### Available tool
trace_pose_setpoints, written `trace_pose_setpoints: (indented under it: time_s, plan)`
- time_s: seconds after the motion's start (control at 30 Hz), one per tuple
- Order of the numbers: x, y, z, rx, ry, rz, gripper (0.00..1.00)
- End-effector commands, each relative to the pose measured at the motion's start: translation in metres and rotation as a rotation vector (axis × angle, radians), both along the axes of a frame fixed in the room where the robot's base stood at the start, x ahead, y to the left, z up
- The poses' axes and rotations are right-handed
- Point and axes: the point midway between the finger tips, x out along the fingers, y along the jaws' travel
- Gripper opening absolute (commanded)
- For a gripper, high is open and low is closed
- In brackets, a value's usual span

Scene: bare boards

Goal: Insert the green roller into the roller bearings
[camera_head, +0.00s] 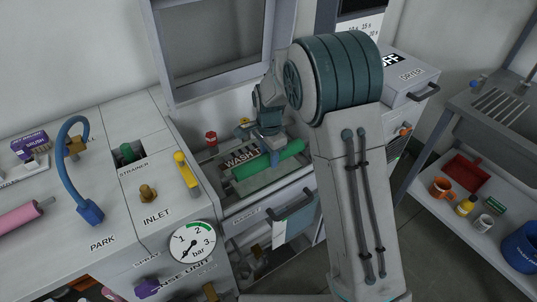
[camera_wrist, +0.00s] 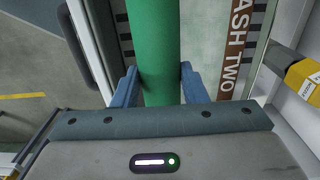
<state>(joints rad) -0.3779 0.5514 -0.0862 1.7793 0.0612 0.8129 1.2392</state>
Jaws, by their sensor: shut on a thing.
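The green roller (camera_head: 262,171) lies roughly level over the wash bay in the head view. In the wrist view the green roller (camera_wrist: 154,50) runs upward between the two blue fingers. My gripper (camera_wrist: 158,85) is shut on it near the lower part of that view. The wash bay (camera_head: 222,190) has a "WASH" label beside the roller. I cannot make out the roller bearings clearly, nor whether the roller touches them.
A yellow handle (camera_head: 186,170) and a pressure gauge (camera_head: 192,242) stand left of the bay. A red knob (camera_head: 211,137) is behind it. A pink roller (camera_head: 22,215) lies at far left. A yellow-capped part (camera_wrist: 303,76) is close on the right in the wrist view.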

Motion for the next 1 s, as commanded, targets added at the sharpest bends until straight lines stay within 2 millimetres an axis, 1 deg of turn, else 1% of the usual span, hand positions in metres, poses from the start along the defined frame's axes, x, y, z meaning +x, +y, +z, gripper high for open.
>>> trace_pose_setpoints:
  time_s: [0.27, 1.0]
  plan:
    - [0.0, 0.0, -0.001, 0.0, 0.0, 0.0, 0.13]
    - [0.0, 0.0, -0.019, 0.0, 0.0, 0.0, 0.13]
